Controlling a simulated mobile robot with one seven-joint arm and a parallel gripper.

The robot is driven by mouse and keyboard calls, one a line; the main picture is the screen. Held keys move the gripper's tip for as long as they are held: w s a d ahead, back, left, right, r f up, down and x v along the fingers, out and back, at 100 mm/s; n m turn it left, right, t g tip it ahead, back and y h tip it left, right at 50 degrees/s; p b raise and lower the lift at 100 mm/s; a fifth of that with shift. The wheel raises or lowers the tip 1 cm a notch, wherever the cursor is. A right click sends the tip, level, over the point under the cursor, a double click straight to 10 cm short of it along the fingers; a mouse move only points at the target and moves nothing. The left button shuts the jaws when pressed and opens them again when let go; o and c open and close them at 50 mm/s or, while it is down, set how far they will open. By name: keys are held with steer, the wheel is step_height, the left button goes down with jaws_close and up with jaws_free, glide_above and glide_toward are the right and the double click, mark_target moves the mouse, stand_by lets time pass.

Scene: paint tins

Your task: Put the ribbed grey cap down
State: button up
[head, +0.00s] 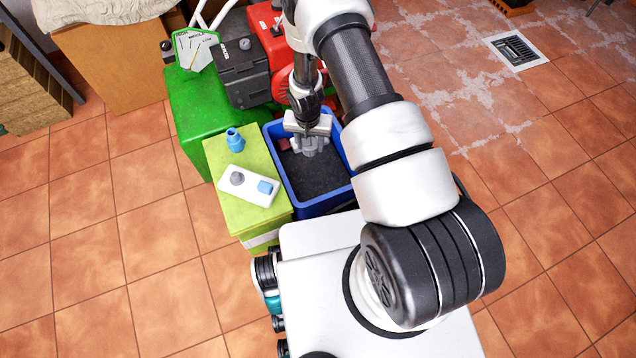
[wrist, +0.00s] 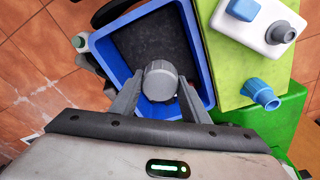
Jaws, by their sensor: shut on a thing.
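The ribbed grey cap (wrist: 160,80) is between the fingers of my gripper (wrist: 158,100) in the wrist view. My gripper is shut on it. In the head view my gripper (head: 308,140) points down over the blue bin (head: 306,210), and the grey of the cap between its fingers is small and partly covered. In the wrist view the bin (wrist: 208,62) has a dark floor behind the cap. I cannot tell how high the cap is above that floor.
Beside the bin, a yellow-green box (head: 235,212) bears a blue ribbed piece (head: 235,140) and a white block (head: 250,190) with a grey knob and a blue square cap. Much of the bin floor is bare.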

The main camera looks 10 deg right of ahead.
steer(key=b, duration=0.7)
glide_above(317, 191)
step_height(317, 191, down, 23)
steer(key=shift+s+r, duration=0.1)
steer(key=shift+s, duration=0.05)
steer(key=shift+f+b, duration=0.55)
steer(key=shift+f, duration=1.5)
steer(key=shift+f, duration=0.15)
steer(key=o, duration=1.2)
steer(key=shift+c, duration=0.2)
